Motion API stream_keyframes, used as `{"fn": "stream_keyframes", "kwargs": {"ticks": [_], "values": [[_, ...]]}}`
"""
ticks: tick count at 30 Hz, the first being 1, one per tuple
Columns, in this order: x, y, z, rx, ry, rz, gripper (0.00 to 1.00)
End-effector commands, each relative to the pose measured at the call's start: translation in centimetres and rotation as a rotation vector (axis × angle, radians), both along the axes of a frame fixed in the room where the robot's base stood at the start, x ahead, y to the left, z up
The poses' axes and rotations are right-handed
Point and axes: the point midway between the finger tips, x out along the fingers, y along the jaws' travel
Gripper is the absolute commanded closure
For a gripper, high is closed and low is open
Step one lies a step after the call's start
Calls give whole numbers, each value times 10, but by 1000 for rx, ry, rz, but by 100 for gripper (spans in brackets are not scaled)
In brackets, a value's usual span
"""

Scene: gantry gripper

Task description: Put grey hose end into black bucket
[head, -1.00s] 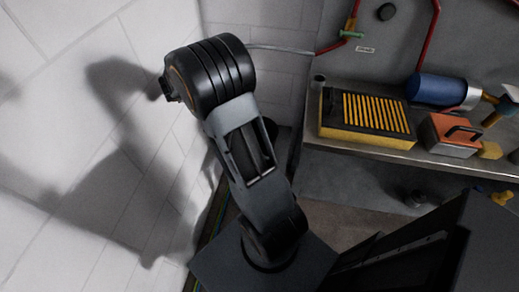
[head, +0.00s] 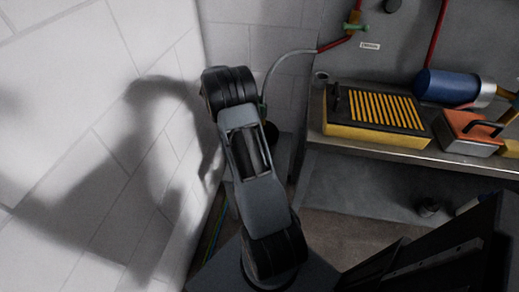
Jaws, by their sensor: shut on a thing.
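The grey hose (head: 283,62) runs from a red pipe on the back wall, arches left and bends down behind the end of my arm. Its free end is hidden there. Only a small dark part of my gripper (head: 262,110) shows at the right side of the arm, where the hose meets it. The fingers are hidden; the gripper is shut on the hose end. The black bucket (head: 271,137) stands in the corner beyond the arm, left of the bench. The arm covers most of it, and the hose comes down above it.
A metal bench (head: 350,149) stands to the right, carrying a yellow box with a slatted black top (head: 375,138), a blue cylinder (head: 447,86) and an orange box (head: 468,132). A white tiled wall (head: 60,110) closes the left side. A green-handled valve (head: 355,28) sits on the red pipe.

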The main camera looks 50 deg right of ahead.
Motion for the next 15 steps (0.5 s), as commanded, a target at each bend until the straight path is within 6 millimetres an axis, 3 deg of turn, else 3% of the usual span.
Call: {"fn": "stream_keyframes", "kwargs": {"ticks": [7, 15], "values": [[0, 0, -27, 1, 1, 3, 91], [0, 0, -33, -1, -1, 2, 91]]}}
